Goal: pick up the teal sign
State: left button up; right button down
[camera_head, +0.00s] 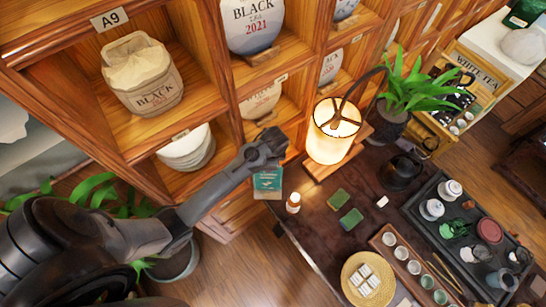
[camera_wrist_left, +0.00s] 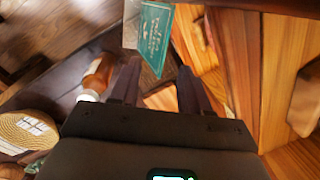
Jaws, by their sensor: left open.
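The teal sign (camera_head: 267,181) with white writing stands at the table's near left corner, below the shelf, in the head view. It also shows in the left wrist view (camera_wrist_left: 155,36), upright and slightly turned, beyond the fingertips. My left gripper (camera_head: 270,146) comes in from the left and is just above the sign in the head picture. In the wrist view my left gripper (camera_wrist_left: 158,80) is open, with its two dark fingers apart and the sign's lower corner showing between them. I cannot tell the exact gap. My right gripper is not in view.
A small white-and-brown bottle (camera_head: 293,202) stands close to the sign's right. A lit lamp (camera_head: 332,132) stands behind it. Wooden shelves (camera_head: 228,105) with wrapped tea cakes rise close behind my arm. A woven round tray (camera_head: 348,283) and a dark tea tray (camera_head: 420,225) are farther right.

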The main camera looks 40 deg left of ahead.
pick_arm(q)
jog(key=shift+w+r, duration=0.25)
jog(key=shift+r, duration=0.05)
jog(key=shift+w+a+f, duration=0.1)
jog(key=shift+a+f, duration=0.2)
jog(key=shift+f, duration=1.5)
jog(key=shift+w+a+f, duration=0.1)
jog(key=shift+a+f, duration=0.2)
jog(key=shift+f, duration=1.45)
jog(key=shift+a+f, duration=0.3)
jog(key=shift+f, duration=1.5)
grip_shut()
